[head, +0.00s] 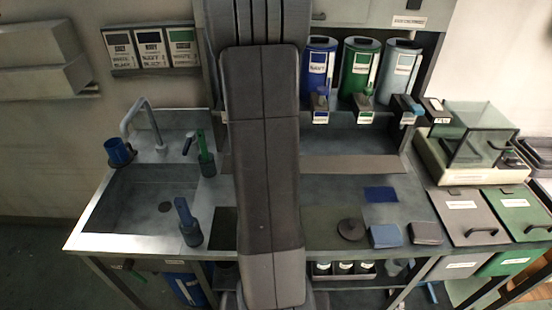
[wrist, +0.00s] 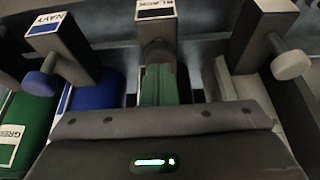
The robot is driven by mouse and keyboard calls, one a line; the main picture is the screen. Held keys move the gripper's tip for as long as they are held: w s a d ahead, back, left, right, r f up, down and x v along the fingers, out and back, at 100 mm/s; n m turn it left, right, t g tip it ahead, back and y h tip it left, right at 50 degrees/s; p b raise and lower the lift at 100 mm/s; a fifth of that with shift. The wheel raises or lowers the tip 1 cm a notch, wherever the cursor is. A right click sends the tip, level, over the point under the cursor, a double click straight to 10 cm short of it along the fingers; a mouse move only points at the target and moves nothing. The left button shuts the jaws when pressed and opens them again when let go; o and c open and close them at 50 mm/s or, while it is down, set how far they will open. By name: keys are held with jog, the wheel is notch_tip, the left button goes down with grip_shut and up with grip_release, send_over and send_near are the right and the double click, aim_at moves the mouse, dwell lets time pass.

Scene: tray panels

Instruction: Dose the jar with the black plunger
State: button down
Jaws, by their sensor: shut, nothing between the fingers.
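In the head view my arm covers the gripper and the black dispenser. I cannot make out the jar in either view.
The navy plunger (wrist: 40,83) stands left of the black one, and another plunger (wrist: 290,65) stands right. A sink (head: 150,205) lies left; lidded bins (head: 484,215) stand right.

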jog(key=shift+f, duration=0.1)
jog(key=shift+r+p, duration=1.6)
jog(key=shift+r, duration=0.4)
jog(key=shift+f, duration=0.2)
jog(key=shift+f+b, duration=1.4)
jog(key=shift+f, duration=0.45)
jog(key=shift+r+p, duration=1.55)
jog(key=shift+r, duration=0.5)
notch_tip(320, 180, up, 2)
jog(key=shift+r+p, duration=0.25)
jog(key=shift+p, duration=0.45)
jog(key=shift+r, duration=1.75)
